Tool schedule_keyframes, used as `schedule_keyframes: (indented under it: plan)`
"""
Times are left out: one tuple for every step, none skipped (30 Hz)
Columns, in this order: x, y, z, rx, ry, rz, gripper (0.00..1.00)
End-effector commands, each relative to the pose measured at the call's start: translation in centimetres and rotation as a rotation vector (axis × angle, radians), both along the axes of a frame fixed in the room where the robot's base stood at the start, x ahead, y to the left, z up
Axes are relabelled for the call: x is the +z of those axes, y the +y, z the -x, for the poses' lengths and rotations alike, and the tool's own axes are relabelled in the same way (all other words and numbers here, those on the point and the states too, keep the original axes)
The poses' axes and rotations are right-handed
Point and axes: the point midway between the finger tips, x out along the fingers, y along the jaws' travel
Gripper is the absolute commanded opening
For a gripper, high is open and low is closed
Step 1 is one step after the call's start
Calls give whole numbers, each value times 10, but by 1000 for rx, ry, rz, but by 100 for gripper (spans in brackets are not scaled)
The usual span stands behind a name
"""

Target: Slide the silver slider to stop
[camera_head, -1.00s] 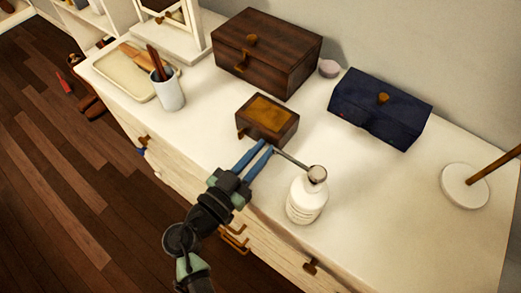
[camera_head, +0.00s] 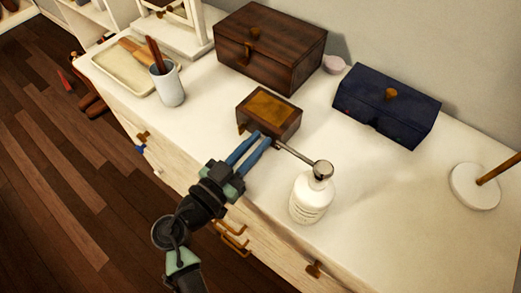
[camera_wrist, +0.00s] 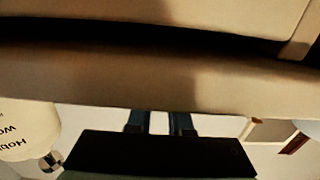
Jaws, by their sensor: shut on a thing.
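A thin silver rod (camera_head: 298,155) runs from my fingertips to a round silver head above a white bottle (camera_head: 313,200). It is the only silver part I can make out, and I cannot tell for certain that it is the slider. My gripper (camera_head: 262,138), with blue fingers, is at the front of a small wooden box (camera_head: 269,112), shut on the rod's near end as far as I can see. The grip point is small and partly hidden. The wrist view shows the dark fingers (camera_wrist: 159,122) below a broad, blurred beige band, with no clear view of the held thing.
A large dark wooden box (camera_head: 270,48), a navy box (camera_head: 387,103) and a round white stand base (camera_head: 474,187) are on the white dresser top (camera_head: 400,200). A cup (camera_head: 168,84) and tray (camera_head: 124,74) are at left. Brass drawer handles (camera_head: 232,238) protrude below my arm.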

Motion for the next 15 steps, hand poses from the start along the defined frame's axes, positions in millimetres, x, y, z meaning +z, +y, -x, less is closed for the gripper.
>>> schedule_keyframes:
  plan:
    - [-1, 1, -1, 2, 1, -1, 0]
    - [0, 1, -1, 3, 1, 0, 0]
    - [0, 1, 0, 3, 1, 0, 0]
    - [0, 1, -1, 3, 1, 0, 0]
    - [0, 1, -1, 3, 1, 0, 0]
    - [0, 1, 0, 3, 2, 1, 0]
    - [0, 1, 0, 3, 1, 0, 0]
    - [0, 1, 0, 3, 1, 0, 20]
    - [0, 1, 0, 3, 1, 0, 27]
    - [0, 1, 0, 3, 1, 0, 33]
    - [0, 1, 0, 3, 1, 0, 38]
    - [0, 1, 0, 3, 1, 0, 45]
    - [0, 1, 0, 3, 1, 0, 50]
    - [0, 1, 0, 3, 1, 0, 50]
    - [0, 1, 0, 3, 1, 0, 50]
